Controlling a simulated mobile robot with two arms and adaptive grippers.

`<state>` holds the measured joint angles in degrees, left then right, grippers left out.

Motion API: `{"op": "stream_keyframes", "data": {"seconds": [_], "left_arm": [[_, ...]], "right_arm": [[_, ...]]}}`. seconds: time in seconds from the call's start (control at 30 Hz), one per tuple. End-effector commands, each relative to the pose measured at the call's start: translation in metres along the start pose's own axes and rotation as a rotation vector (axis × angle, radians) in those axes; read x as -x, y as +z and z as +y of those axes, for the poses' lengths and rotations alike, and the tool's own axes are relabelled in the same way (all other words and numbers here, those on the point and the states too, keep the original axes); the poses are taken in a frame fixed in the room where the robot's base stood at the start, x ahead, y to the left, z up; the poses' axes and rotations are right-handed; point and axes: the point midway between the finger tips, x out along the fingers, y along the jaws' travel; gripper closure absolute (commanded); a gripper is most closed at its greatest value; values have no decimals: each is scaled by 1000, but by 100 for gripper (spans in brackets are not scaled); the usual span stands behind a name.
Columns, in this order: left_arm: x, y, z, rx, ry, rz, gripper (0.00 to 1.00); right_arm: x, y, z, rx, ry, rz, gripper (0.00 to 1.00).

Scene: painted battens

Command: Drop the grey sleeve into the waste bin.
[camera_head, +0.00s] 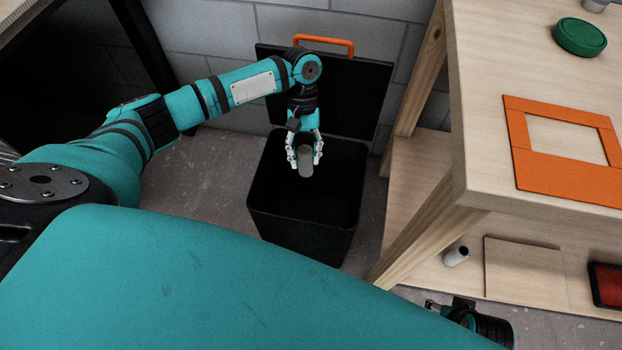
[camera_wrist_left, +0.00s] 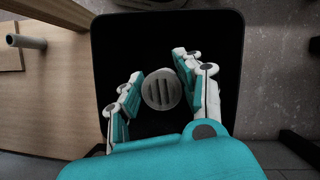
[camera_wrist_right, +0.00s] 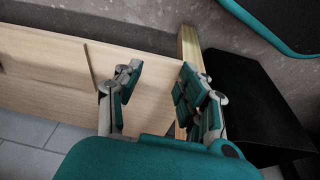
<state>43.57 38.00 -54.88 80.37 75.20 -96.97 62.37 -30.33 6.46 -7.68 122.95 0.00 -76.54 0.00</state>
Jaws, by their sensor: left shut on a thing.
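The grey sleeve (camera_head: 305,166) is between the fingers of my left gripper (camera_head: 304,158), which is shut on it. It hangs over the opening of the black waste bin (camera_head: 300,235). In the left wrist view the round, slotted end of the sleeve (camera_wrist_left: 161,90) shows between the fingers, with the dark inside of the bin (camera_wrist_left: 140,30) around it. The bin's lid (camera_head: 345,90) stands up at the back. My right gripper (camera_wrist_right: 150,85) is open and empty; in the head view it is low at the right (camera_head: 450,307).
A wooden table (camera_head: 490,80) stands right of the bin, with a green round tin (camera_head: 579,37) and an orange frame (camera_head: 530,170) on it. A white cylinder (camera_head: 455,256) and a board (camera_head: 525,270) are on its lower shelf. A block wall (camera_head: 200,50) is behind the bin.

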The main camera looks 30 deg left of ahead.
Motion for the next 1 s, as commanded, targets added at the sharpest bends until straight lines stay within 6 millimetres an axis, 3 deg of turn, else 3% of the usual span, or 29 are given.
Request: {"op": "stream_keyframes", "data": {"seconds": [0.43, 0.87, 0.9, 1.0], "left_arm": [[-22, -9, 0, 0, 1, 0, 96], [-22, -9, 0, 0, 0, 0, 96], [-22, -9, 0, 0, 0, 0, 59], [-22, -9, 0, 1, 0, 0, 46]], "right_arm": [[51, 0, 2, -4, 6, 35, 60], [61, 0, 2, -5, 7, 39, 60], [61, 0, 2, -5, 7, 39, 60], [61, 0, 2, -5, 7, 39, 60]]}}
